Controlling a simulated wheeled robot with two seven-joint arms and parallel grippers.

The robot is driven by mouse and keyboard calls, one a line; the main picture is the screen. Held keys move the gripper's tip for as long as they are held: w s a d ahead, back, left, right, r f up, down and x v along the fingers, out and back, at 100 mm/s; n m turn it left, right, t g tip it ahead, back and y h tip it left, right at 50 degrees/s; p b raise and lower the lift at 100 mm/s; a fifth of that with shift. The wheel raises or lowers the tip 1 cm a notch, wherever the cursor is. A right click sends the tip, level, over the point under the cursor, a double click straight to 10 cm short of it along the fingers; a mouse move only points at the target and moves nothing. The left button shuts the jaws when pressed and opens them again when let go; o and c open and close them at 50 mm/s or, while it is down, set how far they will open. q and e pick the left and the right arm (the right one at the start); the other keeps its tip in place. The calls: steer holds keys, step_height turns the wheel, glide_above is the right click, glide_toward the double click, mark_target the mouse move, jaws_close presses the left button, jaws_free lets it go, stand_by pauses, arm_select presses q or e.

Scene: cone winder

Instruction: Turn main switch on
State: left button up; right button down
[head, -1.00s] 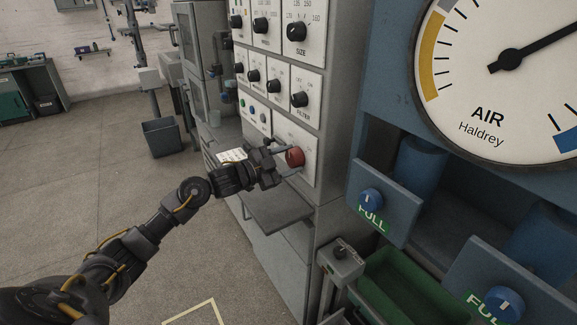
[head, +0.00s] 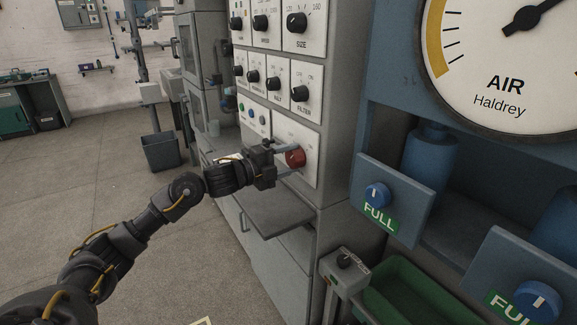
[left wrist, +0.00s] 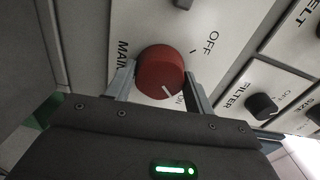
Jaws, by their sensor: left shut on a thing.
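The main switch is a round red knob (head: 295,157) on a pale panel low on the grey control cabinet. In the left wrist view the red knob (left wrist: 160,70) sits between OFF and ON labels. Its white mark points down-right, near the partly hidden ON label. My left gripper (head: 287,160) is shut on the knob, with one finger on each side. In the left wrist view its fingers (left wrist: 160,88) flank the knob. The label beside the knob is partly hidden by a finger. My right gripper is not in view.
Black knobs, including FILTER (head: 300,93), sit above the red one. A grey shelf (head: 268,213) juts out below. To the right are the blue AIR gauge unit with FULL knobs (head: 377,195) and a green tray (head: 405,290). The floor at left is open.

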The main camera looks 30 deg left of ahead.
arm_select(q)
steer(key=shift+f+m, duration=0.1)
steer(key=shift+m, duration=0.2)
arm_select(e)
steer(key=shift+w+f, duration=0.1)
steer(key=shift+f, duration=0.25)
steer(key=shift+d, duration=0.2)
arm_select(q)
steer(key=o, duration=1)
steer(key=shift+c, duration=0.2)
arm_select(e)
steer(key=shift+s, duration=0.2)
arm_select(q)
steer(key=shift+s+a+b, duration=0.15)
steer(key=shift+s+b, duration=0.05)
steer(key=shift+b, duration=0.15)
steer(key=b+v, duration=0.2)
steer(key=v, duration=0.8)
steer(key=shift+b, duration=0.35)
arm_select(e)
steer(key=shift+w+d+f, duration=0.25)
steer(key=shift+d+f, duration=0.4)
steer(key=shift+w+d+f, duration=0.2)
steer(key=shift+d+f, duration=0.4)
